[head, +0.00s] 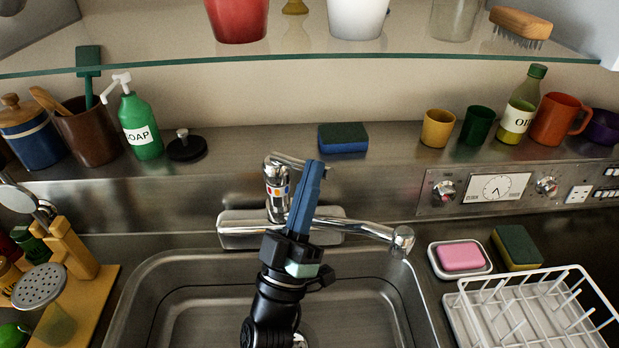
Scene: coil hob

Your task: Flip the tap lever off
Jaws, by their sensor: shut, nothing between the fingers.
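The chrome tap (277,191) stands behind the sink, with its spout (365,228) swung to the right over the basin. Its lever (288,160) is at the top of the tap body and points to the right, toward my fingers. My gripper (313,168) is shut and empty, with its blue fingers pointing up and away just right of the tap body. The fingertips overlap the lever's right end in the picture; I cannot tell whether they touch it. The fingers hide part of the tap base. No water stream is visible at the spout's end.
A glass shelf (400,55) with pots crosses above the tap. A blue-green sponge (343,137) lies on the ledge behind it. A soap bottle (140,125) stands left; a white dish rack (530,310) and pink soap (461,257) are right of the sink (130,300).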

